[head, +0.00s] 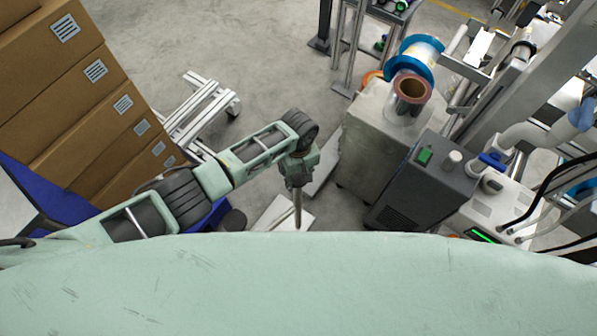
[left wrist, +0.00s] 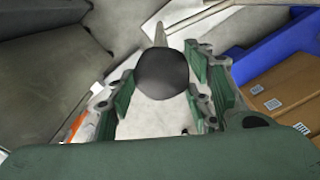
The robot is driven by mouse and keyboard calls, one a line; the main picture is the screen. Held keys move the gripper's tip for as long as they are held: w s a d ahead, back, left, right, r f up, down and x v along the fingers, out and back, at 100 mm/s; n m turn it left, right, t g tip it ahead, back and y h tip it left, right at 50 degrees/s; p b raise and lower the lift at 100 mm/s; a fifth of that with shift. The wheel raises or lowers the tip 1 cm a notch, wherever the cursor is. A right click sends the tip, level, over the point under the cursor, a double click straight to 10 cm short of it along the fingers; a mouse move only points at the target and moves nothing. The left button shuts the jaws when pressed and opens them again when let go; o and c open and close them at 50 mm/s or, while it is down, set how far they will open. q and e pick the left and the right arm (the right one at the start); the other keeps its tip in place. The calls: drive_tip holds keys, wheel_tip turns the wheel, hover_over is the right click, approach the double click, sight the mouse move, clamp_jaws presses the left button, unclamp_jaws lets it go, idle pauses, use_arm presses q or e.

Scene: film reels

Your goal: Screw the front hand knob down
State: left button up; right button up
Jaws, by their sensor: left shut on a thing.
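The front hand knob (left wrist: 163,72) is a dark, rounded knob in the middle of the left wrist view. A pale rod (left wrist: 160,36) shows just beyond it. My left gripper (left wrist: 160,84) has one green-padded finger on each side of the knob and is shut on it. In the head view my left gripper (head: 298,182) points down, and a thin metal rod (head: 298,208) shows below it. The knob itself cannot be made out in the head view. My right gripper is not in view.
Stacked cardboard boxes (head: 75,95) stand at the left, with blue surfaces beside them. A grey cabinet (head: 372,150) and a dark box unit (head: 415,185) stand right of my gripper. An aluminium frame (head: 200,115) lies behind my arm. Open floor (head: 230,50) extends at the back.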

use_arm(q)
drive_tip(key=shift+d+r, duration=0.1)
drive_tip(key=shift+d, duration=0.05)
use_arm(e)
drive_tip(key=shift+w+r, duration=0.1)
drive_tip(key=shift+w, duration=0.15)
